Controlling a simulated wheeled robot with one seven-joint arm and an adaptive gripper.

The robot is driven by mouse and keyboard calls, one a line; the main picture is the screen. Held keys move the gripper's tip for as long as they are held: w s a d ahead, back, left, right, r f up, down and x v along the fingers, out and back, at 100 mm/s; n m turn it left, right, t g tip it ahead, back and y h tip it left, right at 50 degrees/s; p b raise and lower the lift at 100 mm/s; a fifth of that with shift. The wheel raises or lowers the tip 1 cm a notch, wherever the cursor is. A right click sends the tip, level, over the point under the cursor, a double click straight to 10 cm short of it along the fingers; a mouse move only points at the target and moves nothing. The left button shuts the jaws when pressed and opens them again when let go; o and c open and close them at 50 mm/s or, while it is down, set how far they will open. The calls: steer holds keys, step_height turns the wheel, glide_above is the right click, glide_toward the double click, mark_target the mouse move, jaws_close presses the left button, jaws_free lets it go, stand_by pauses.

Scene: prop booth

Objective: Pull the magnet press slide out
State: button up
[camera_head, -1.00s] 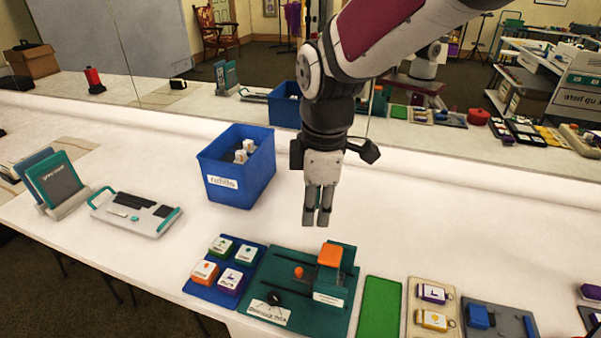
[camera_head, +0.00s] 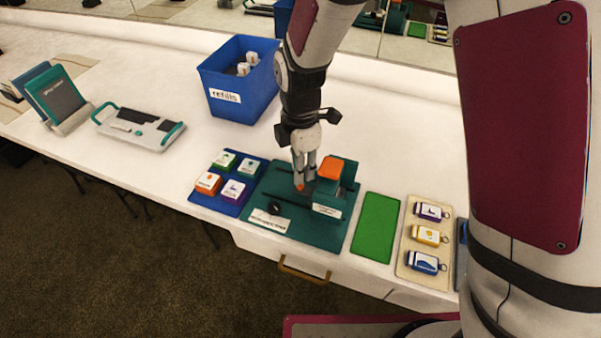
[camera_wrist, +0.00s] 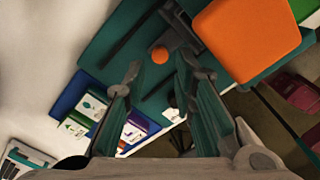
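The magnet press (camera_head: 290,219) is a dark teal base with dark rails, a teal block and an orange pad (camera_head: 330,168) on top. Its slide has a small orange knob (camera_wrist: 159,55), which also shows in the head view (camera_head: 300,187) just below my fingertips. My gripper (camera_head: 303,176) points down over the press, left of the orange pad. In the wrist view my gripper (camera_wrist: 158,75) has its two fingers spread apart, with the knob beyond and between the tips. Nothing is held. Whether the fingers touch the knob is unclear.
A blue tray (camera_head: 214,204) with several labelled blocks lies left of the press. A green mat (camera_head: 376,227) and a beige tray (camera_head: 412,261) with tags lie right. The blue refills bin (camera_head: 238,107) stands behind left. The table's front edge is close.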

steer(key=shift+f, duration=2.45)
jaws_close()
